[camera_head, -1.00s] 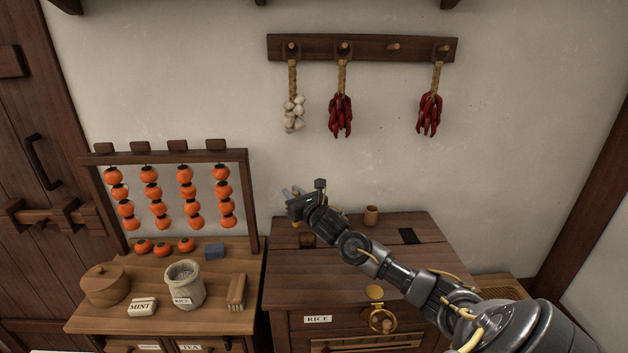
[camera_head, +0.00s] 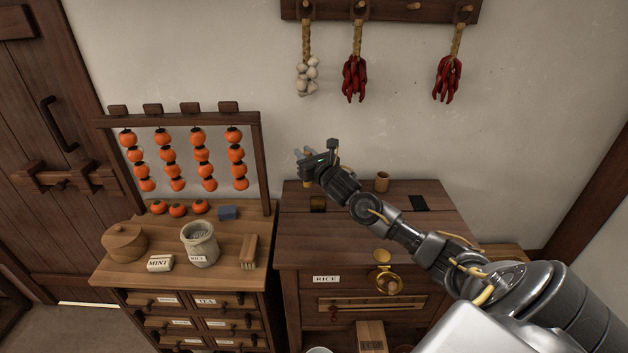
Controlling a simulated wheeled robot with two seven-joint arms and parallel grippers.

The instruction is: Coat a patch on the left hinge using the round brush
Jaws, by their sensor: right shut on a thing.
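My right gripper (camera_head: 305,160) reaches in from the lower right and is shut above the back left of the rice chest's lid. A slim tan thing, apparently the round brush (camera_head: 307,183), hangs below its fingers; most of it is hidden by the gripper and its tip is hard to make out. The left hinge (camera_head: 318,205) is a small brownish plate on the lid, just below and slightly right of the brush. I cannot tell whether the brush touches anything. A second, black hinge (camera_head: 418,203) lies farther right. My left gripper is out of view.
A small wooden cup (camera_head: 382,181) stands on the chest (camera_head: 350,250) between the hinges, towards the back. Left is a cabinet with a persimmon rack (camera_head: 254,170), rice sack (camera_head: 200,248), mint block (camera_head: 160,263) and scrubbing brush (camera_head: 249,252). Garlic (camera_head: 307,75) and chillies hang above.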

